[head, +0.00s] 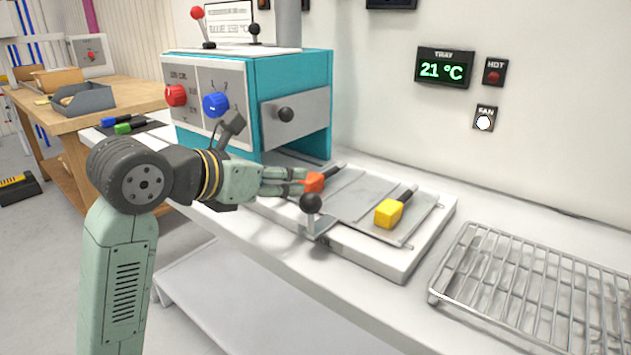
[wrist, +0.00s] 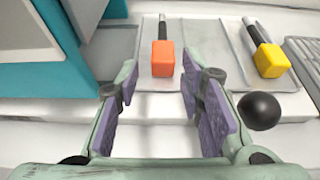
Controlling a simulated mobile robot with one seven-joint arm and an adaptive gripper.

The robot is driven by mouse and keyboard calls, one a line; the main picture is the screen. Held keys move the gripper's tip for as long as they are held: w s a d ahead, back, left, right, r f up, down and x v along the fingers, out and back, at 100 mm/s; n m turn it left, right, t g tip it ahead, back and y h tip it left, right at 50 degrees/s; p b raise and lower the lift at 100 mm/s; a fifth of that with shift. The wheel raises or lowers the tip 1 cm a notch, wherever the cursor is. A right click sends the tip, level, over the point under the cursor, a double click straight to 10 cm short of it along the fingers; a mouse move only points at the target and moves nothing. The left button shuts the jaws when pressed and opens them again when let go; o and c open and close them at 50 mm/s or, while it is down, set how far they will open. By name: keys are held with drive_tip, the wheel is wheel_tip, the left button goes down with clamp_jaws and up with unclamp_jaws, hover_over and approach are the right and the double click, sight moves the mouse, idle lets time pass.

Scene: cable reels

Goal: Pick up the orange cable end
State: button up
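The orange cable end (head: 314,182) is a small orange block with a black cable stub, lying on the left part of a grey metal tray (head: 352,197). In the wrist view the orange cable end (wrist: 163,60) lies ahead of my gripper, roughly centred between the fingers. My gripper (head: 297,181) is at the tray's left side, and its fingertips look close to the orange block. The wrist view shows my gripper (wrist: 162,90) open, with its two purple-padded fingers wide apart and nothing between the pads. Whether a fingertip touches the block cannot be told.
A yellow cable end (head: 389,213) lies on the right of the tray. A black ball knob (head: 311,203) stands at the tray's front, close by my right finger. A teal machine (head: 300,100) stands behind left. A wire rack (head: 540,290) is at right.

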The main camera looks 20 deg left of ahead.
sight(308, 178)
drive_tip(key=shift+p+x, duration=0.6)
drive_tip(key=shift+x, duration=2.45)
drive_tip(key=shift+s+d, duration=0.1)
drive_tip(key=shift+d, duration=0.1)
drive_tip(key=shift+c, duration=0.5)
clamp_jaws()
